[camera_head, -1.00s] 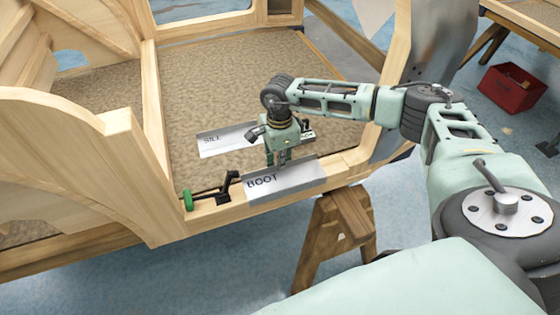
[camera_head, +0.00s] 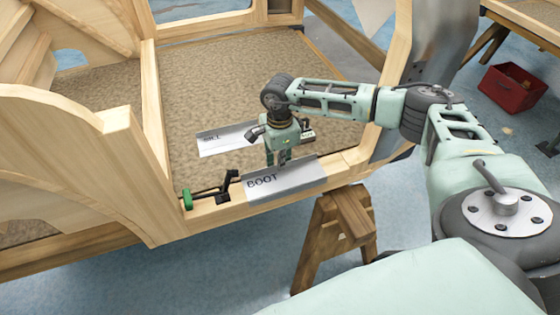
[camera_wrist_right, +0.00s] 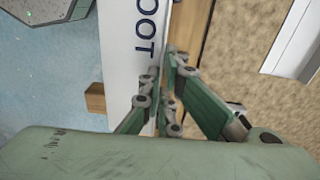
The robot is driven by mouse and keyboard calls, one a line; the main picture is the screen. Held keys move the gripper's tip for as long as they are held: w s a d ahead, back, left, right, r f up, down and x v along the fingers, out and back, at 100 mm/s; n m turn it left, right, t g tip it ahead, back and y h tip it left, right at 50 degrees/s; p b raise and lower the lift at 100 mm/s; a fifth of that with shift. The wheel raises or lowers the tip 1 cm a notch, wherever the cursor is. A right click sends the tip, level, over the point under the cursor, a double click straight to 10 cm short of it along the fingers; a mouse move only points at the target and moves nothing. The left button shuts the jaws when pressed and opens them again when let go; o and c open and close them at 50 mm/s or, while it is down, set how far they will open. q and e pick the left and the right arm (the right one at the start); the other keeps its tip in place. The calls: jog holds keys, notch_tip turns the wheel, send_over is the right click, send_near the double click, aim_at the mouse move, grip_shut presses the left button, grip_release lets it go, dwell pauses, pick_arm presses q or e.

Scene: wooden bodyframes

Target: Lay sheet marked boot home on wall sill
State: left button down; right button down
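The grey metal sheet marked BOOT (camera_head: 290,182) lies along the wooden sill (camera_head: 210,213) at the front edge of the body frame, its lettered face toward me. In the right wrist view the sheet (camera_wrist_right: 127,60) runs up and down, its edge between my fingers. My right gripper (camera_head: 283,160) points down at the sheet's upper edge and looks shut on it; its fingers (camera_wrist_right: 160,95) show close together on both sides of that edge. Whether the sheet is fully seated on the wood is hard to tell. My left gripper is out of view.
A second sheet marked SILL (camera_head: 222,142) lies on the brown floor panel (camera_head: 235,85) behind. A black clamp with a green handle (camera_head: 187,199) sits on the sill left of the BOOT sheet. A wooden trestle (camera_head: 335,235) stands below; a red bin (camera_head: 512,88) is far right.

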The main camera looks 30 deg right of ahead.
jog(key=c, duration=1.9)
grip_release()
jog(key=shift+o, duration=0.2)
jog(key=o, duration=0.5)
jog(key=shift+r, duration=0.2)
jog(key=shift+r+p, duration=2.25)
jog(key=shift+r, duration=1.15)
jog(key=shift+f, duration=0.1)
